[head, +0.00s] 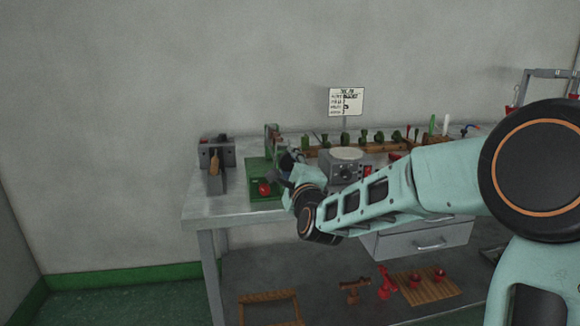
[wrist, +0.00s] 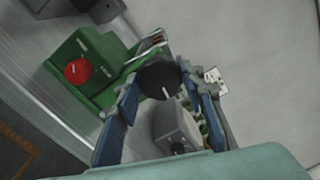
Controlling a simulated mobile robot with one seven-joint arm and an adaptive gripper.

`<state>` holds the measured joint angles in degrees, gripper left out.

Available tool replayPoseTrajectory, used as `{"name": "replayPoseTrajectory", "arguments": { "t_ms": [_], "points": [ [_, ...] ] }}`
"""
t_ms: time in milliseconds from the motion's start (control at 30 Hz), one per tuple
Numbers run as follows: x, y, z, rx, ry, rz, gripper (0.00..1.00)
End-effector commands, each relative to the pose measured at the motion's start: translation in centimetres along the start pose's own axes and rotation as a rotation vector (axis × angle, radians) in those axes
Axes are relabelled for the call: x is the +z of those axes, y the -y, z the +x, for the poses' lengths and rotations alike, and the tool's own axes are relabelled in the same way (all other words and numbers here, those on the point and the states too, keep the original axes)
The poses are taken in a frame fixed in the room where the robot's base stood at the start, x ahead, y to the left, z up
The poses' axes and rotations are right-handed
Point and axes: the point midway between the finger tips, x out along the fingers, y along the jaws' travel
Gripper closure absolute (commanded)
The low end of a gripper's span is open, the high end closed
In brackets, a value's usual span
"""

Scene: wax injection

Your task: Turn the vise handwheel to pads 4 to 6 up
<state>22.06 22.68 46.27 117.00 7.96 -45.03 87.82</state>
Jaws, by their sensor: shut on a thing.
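The green vise (wrist: 95,88) sits on the bench at upper left in the wrist view, with a round red knob (wrist: 77,70) on its face. The vise (head: 258,166) also shows in the head view, left of my gripper. The dark round handwheel (wrist: 160,76), with a short white mark on its face, is between my fingertips. My gripper (wrist: 163,88) is shut on its rim, a blue-padded finger on each side. In the head view my gripper (head: 286,168) is at the vise's right side and hides the handwheel. The pad numbers cannot be read.
A grey box-shaped unit (head: 345,165) stands close to the right of my gripper. Behind it is a wooden rack (head: 375,148) with green pieces. A grey fixture (head: 216,161) stands at the bench's left end. A small sign (head: 346,102) stands at the back.

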Motion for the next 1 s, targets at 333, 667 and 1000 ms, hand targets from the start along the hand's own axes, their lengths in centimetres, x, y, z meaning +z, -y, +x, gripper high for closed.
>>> {"name": "replayPoseTrajectory", "arguments": {
  "t_ms": [333,667,1000],
  "points": [
    [-0.09,0.01,0.03,-0.001,-0.001,0.175,0.88],
    [-0.09,0.0,0.03,-0.001,-0.001,0.339,0.88],
    [-0.09,-0.01,0.03,-0.001,-0.001,0.511,0.88]
  ]
}}
